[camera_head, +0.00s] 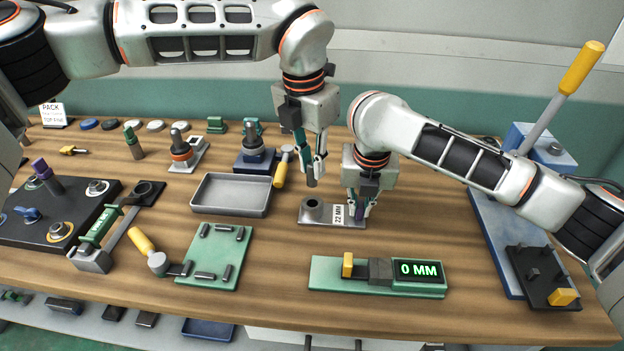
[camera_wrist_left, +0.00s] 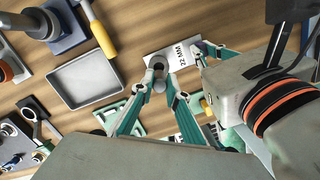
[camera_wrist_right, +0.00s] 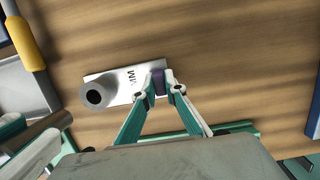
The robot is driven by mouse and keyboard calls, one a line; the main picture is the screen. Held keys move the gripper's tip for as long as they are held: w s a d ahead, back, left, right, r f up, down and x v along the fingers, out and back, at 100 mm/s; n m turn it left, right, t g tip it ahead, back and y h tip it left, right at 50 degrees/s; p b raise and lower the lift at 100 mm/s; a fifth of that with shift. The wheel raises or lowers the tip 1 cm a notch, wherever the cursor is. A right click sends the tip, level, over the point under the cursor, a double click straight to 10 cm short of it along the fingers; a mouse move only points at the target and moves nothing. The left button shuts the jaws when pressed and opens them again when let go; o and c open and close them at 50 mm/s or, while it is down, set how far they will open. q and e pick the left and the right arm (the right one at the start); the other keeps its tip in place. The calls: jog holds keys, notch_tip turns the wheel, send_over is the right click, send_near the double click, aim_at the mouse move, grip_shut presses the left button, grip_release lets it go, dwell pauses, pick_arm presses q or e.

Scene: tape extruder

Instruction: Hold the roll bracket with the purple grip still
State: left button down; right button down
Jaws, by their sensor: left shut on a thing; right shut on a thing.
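The roll bracket (camera_head: 335,222) is a flat grey plate with a "22 MM" label and a hollow round post (camera_head: 312,206) at its left end. Its purple grip (camera_wrist_right: 158,79) stands at the other end. My right gripper (camera_head: 359,205) is shut on the purple grip, and the plate lies on the table. My left gripper (camera_head: 315,160) is shut on a grey cylinder (camera_head: 311,178), which hangs upright above the hollow post and apart from it in the head view. In the left wrist view, the fingers partly hide the cylinder and the post.
A grey tray (camera_head: 233,211) and a yellow-handled tool (camera_head: 281,173) are left of the bracket. A green gauge (camera_head: 325,279) reading "0 MM" is in front. A green plate with pegs (camera_head: 213,258) is front left, and a blue lever press (camera_head: 505,225) is right.

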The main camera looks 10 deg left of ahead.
pick_arm(q)
jog(key=shift+r, duration=4.6)
pick_arm(e)
jog(key=shift+d+f, duration=0.1)
jog(key=c, duration=2)
grip_release()
jog(key=shift+r, duration=0.2)
